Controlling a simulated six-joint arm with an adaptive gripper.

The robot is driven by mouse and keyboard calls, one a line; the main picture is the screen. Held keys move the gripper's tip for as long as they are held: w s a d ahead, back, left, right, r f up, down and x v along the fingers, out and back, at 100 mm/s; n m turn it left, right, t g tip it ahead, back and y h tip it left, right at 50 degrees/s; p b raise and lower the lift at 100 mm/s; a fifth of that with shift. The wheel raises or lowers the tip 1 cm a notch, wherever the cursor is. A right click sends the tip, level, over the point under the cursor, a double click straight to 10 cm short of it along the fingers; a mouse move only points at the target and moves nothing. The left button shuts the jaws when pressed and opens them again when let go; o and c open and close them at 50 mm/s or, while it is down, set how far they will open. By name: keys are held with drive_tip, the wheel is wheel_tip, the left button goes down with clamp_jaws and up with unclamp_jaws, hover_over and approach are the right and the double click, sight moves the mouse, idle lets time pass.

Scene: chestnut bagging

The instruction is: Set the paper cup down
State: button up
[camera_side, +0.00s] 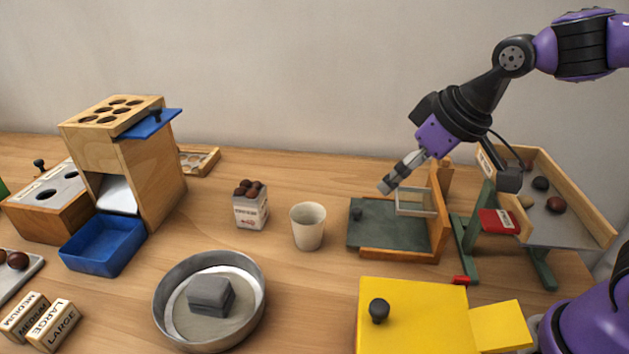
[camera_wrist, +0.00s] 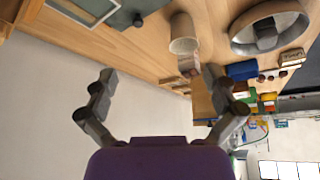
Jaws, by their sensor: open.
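The white paper cup (camera_side: 308,228) stands upright on the wooden table, in the middle of the side view. It also shows in the wrist view (camera_wrist: 183,38), near the top, beyond the fingertips. My gripper (camera_side: 388,186) is to the right of the cup and higher, above the dark green tray, apart from the cup. In the wrist view my gripper (camera_wrist: 160,82) has its two fingers spread wide with nothing between them.
A small carton of chestnuts (camera_side: 250,212) stands left of the cup. A metal pan (camera_side: 173,327) with grey blocks is in front. The green wood-edged tray (camera_side: 400,238) and yellow box (camera_side: 420,310) lie to the right. A wooden dispenser (camera_side: 160,170) stands at left.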

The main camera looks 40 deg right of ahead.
drive_tip(key=s+d+m+h, duration=0.1)
drive_tip(key=s+d+m, duration=0.1)
drive_tip(key=s, duration=0.6)
drive_tip(key=shift+d+r, duration=0.15)
drive_tip(key=shift+d, duration=0.75)
